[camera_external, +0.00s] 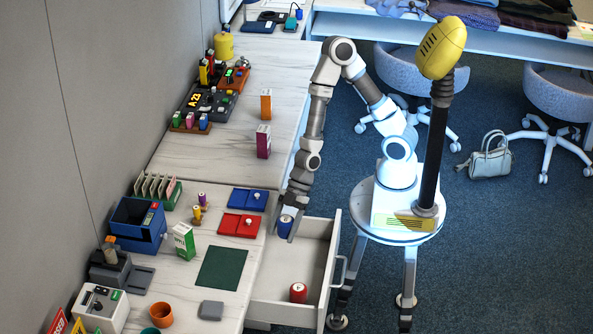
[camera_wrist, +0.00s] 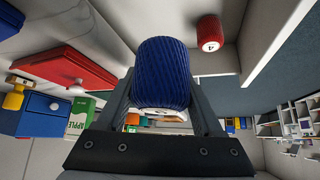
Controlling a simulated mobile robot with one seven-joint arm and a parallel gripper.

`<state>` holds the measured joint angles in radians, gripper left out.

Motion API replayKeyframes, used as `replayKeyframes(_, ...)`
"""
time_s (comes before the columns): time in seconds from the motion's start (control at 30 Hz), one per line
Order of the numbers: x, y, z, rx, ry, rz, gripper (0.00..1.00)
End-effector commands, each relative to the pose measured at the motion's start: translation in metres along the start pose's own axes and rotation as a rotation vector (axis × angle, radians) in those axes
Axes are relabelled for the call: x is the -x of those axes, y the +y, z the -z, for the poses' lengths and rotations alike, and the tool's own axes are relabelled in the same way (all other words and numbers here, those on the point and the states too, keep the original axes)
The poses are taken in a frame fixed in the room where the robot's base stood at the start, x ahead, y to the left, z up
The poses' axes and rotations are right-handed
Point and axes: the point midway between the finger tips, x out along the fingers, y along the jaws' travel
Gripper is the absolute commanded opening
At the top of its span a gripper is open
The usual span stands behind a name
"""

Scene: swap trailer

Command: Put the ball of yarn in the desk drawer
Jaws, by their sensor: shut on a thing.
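My gripper (camera_external: 289,212) points down over the far left corner of the open desk drawer (camera_external: 334,262). It is shut on a blue, ribbed, cylinder-like ball of yarn (camera_external: 285,226), which fills the middle of the wrist view (camera_wrist: 164,70) between the fingers. Whether the blue yarn touches the drawer floor or hangs above it, I cannot tell. A red yarn-like roll (camera_external: 298,292) with a white label sits inside the drawer toward its near end; it also shows in the wrist view (camera_wrist: 209,32), apart from the blue one.
On the desk left of the drawer are a red tray (camera_external: 233,226), a blue tray (camera_external: 244,200), a green-and-white carton (camera_external: 184,241) and a dark green mat (camera_external: 221,268). The drawer's middle is clear. A handbag (camera_external: 485,160) lies on the floor.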

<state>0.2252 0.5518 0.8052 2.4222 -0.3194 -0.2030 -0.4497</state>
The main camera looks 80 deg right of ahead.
Motion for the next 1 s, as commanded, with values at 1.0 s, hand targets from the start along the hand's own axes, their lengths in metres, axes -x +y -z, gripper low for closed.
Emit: replayKeyframes(1.0,-0.122,0.000,-0.096,-0.001,0.000,0.000,0.05)
